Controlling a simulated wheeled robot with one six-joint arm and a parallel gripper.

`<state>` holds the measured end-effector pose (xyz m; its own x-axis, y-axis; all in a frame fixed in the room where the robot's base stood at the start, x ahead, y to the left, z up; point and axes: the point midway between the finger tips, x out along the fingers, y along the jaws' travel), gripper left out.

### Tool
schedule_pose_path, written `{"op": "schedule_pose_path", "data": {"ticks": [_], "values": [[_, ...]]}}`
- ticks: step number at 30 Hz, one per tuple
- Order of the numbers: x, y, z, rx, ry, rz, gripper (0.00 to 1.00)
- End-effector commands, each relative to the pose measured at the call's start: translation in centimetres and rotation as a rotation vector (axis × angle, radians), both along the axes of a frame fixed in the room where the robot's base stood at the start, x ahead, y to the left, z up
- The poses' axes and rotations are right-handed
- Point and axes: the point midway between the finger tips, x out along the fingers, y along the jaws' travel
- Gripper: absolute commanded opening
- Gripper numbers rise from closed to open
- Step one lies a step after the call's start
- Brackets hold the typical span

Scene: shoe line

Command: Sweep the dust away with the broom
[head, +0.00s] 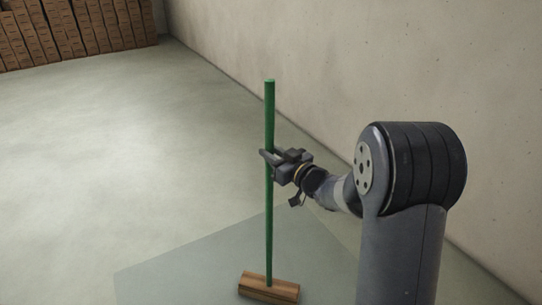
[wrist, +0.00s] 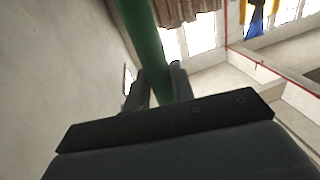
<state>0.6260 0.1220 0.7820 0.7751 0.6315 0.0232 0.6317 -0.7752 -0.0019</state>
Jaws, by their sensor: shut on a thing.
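The broom has a long green handle (head: 269,215) standing upright and a brown wooden head (head: 268,289) at its foot, at the bottom of the head view. My gripper (head: 268,158) is shut on the handle, above its middle. In the wrist view the green handle (wrist: 148,40) passes between the two fingers of my gripper (wrist: 158,85). I cannot make out any dust in either view. The bristles under the broom's head cannot be seen.
A grey-green floor patch (head: 185,275) lies under and around the broom. A bare wall (head: 330,60) runs along the right side. Stacked brown boxes (head: 75,32) stand at the far left. The pale floor (head: 110,150) to the left is wide and clear.

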Motion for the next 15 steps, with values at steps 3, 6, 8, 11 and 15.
{"op": "schedule_pose_path", "data": {"ticks": [3,6,8,11,15], "values": [[0.5,-0.9,0.2,-0.004,-0.003,-0.003,0.00],[0.8,-1.6,0.1,-0.006,-0.001,-0.003,0.00],[1.1,-2.1,0.1,-0.006,-0.001,-0.003,0.00],[1.4,-2.6,0.1,-0.006,0.001,-0.003,0.00],[1.4,-2.7,0.2,-0.007,0.002,-0.002,0.00]]}}
